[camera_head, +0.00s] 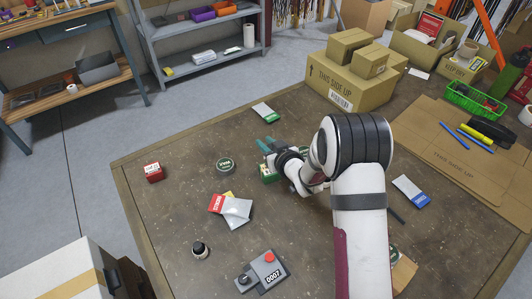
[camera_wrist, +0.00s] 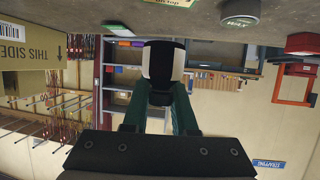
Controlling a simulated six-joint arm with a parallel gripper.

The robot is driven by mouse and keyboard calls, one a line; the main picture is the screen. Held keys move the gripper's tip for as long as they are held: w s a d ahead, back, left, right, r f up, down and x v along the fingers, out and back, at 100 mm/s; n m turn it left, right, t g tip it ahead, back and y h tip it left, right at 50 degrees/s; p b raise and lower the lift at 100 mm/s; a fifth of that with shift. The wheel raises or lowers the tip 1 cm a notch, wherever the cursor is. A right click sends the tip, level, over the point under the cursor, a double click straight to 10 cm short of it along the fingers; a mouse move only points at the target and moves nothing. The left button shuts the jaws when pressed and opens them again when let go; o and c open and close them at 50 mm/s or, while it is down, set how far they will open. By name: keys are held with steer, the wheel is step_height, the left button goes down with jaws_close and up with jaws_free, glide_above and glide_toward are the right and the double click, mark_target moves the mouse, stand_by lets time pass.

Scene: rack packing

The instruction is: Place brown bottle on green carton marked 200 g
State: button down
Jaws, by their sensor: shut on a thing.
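My gripper (camera_wrist: 163,92) is shut on a dark bottle with a broad white label (camera_wrist: 161,62), held between its green fingers in the wrist view. The bottle looks nearly black there, and I cannot tell a brown tint. In the head view my gripper (camera_head: 266,145) is over the middle of the table, and the held bottle is not clearly visible. A green carton (camera_head: 267,173) stands just below the gripper, partly hidden by my arm. Its edge with white print shows at the top of the wrist view (camera_wrist: 170,3). Its marking is too small to read.
Cardboard boxes (camera_head: 345,88) stand behind.

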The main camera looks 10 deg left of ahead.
steer(key=shift+a+f, duration=0.1)
steer(key=shift+f, duration=1.9)
steer(key=c, duration=0.7)
jaws_free()
steer(key=shift+f, duration=0.15)
